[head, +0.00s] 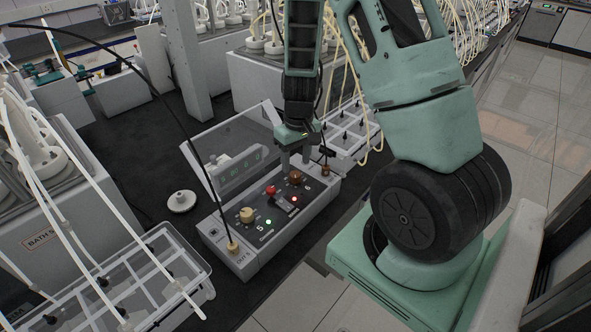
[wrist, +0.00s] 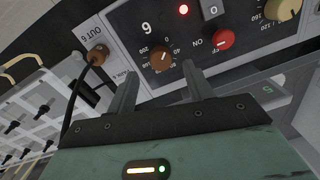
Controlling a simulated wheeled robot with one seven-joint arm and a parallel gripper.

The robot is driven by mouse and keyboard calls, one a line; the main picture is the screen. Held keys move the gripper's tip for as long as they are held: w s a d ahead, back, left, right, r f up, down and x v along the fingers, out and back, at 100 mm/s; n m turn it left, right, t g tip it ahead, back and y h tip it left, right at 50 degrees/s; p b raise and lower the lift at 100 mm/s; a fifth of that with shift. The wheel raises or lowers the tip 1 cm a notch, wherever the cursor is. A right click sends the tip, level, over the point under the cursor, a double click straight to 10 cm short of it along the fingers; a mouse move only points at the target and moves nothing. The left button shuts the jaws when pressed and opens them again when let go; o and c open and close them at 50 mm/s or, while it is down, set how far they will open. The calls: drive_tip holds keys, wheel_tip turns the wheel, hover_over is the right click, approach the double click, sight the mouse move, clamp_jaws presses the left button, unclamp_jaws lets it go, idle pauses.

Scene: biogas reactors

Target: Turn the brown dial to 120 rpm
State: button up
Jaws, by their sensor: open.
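The brown dial (wrist: 161,59) sits on the dark panel beside the figure 6, with a printed scale around it. The exact reading is too small to make out. In the head view the dial (head: 295,178) is at the far right end of the panel. My gripper (wrist: 162,77) is open, its two fingers apart on either side of the dial's lower edge in the wrist view, with nothing between them. In the head view my gripper (head: 294,158) points down just above the dial. I cannot tell whether a finger touches it.
The control box (head: 237,259) has a raised clear lid (head: 222,135). A red knob (head: 270,190) and a yellow knob (head: 247,214) share the panel. A brown plug with a black cable (wrist: 98,54) stands beside the panel. Racks with tubing flank the box.

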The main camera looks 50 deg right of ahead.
sight(295, 174)
drive_tip(key=shift+a+f, duration=0.15)
drive_tip(key=shift+f, duration=1.95)
drive_tip(key=c, duration=1)
